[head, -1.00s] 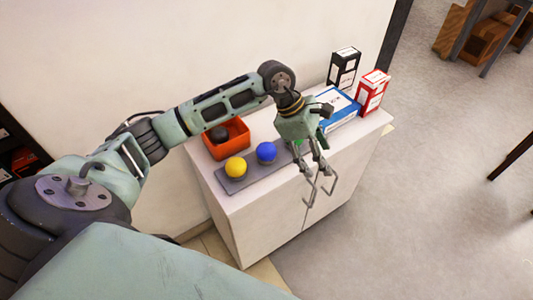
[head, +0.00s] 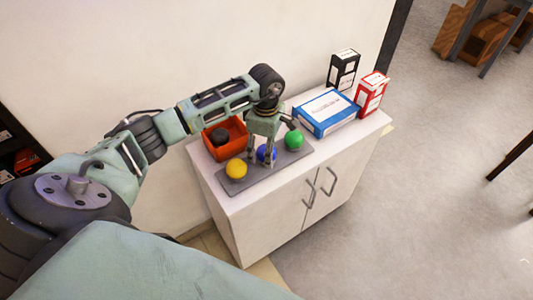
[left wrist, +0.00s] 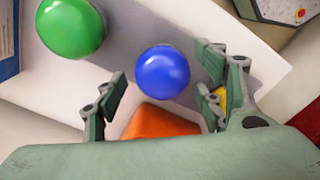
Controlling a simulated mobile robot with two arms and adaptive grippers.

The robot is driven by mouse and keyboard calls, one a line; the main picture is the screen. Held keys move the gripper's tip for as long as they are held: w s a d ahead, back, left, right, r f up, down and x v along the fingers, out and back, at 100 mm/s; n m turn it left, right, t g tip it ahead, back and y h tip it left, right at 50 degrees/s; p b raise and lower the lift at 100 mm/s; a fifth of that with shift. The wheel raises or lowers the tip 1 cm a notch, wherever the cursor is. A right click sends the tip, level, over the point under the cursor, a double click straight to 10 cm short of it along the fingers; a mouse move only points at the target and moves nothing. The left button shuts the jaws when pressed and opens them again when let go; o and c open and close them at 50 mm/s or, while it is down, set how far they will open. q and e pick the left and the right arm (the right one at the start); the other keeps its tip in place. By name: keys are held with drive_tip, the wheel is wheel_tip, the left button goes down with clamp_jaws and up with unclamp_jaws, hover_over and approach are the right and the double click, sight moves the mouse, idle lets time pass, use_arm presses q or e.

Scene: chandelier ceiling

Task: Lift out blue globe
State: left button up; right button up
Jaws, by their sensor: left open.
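The blue globe (head: 266,153) sits on a grey tray (head: 239,184) on the white cabinet, between a yellow globe (head: 236,169) and a green globe (head: 293,139). My left gripper (head: 267,161) is above the blue globe and partly hides it in the head view. In the left wrist view the blue globe (left wrist: 163,72) lies just ahead of the open fingers, roughly between their lines, and nothing is held. The green globe (left wrist: 71,27) is at upper left there, and the yellow one (left wrist: 219,97) is mostly hidden behind the right finger. My right gripper is not in view.
An orange bin (head: 227,151) with a dark ball (head: 219,135) stands behind the tray, close to my left arm. A blue box (head: 326,112), a black box (head: 343,70) and a red box (head: 372,92) stand at the right. The cabinet's front right top is clear.

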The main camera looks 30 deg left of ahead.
use_arm(q)
drive_tip(key=shift+f, duration=0.1)
drive_tip(key=shift+c, duration=0.3)
drive_tip(key=c, duration=1.2)
